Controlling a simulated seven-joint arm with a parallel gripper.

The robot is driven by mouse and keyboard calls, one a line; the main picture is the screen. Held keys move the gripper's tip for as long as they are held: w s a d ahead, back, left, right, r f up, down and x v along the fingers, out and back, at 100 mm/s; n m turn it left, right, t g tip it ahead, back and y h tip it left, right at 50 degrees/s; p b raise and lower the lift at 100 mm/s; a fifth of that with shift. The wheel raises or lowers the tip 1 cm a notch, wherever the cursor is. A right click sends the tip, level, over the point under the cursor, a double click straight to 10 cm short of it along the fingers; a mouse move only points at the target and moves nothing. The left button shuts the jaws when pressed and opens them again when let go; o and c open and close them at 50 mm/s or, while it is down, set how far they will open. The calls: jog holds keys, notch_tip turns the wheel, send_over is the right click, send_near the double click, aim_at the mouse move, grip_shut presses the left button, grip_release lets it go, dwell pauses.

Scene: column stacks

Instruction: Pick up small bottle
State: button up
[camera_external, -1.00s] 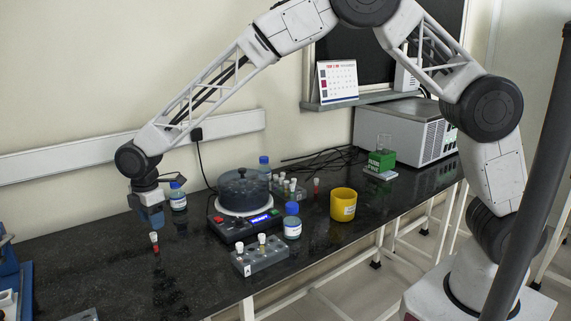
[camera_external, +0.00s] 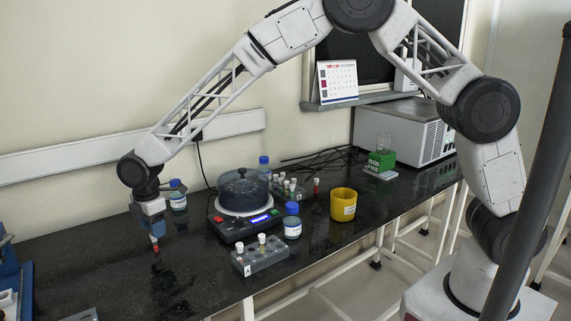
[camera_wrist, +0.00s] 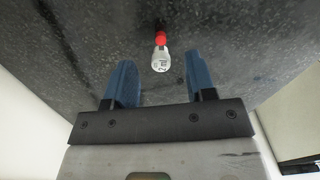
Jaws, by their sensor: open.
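The small bottle (camera_external: 155,244) is a vial with a white cap and red contents, standing on the black bench at the left. In the wrist view the small bottle (camera_wrist: 161,54) shows its white labelled cap and red body, centred between the finger lines and just beyond the tips. My gripper (camera_external: 153,233) has blue fingers and is directly above the vial, close to its cap. In the wrist view my gripper (camera_wrist: 160,78) is open and empty, with a wide gap between the fingers. Whether a finger touches the vial cannot be told.
A blue-capped bottle (camera_external: 179,199) stands behind the gripper. To the right are a stirrer with a dark round pot (camera_external: 243,188), a grey vial rack (camera_external: 259,258), another blue-capped bottle (camera_external: 292,228) and a yellow cup (camera_external: 343,205). Blue equipment (camera_external: 10,270) is at the left edge.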

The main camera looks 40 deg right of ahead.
aim_at(156, 251)
jog(key=shift+s+a+f, duration=0.1)
jog(key=shift+f, duration=1.2)
jog(key=shift+a+f, duration=0.1)
jog(key=shift+f, duration=1.2)
grip_shut()
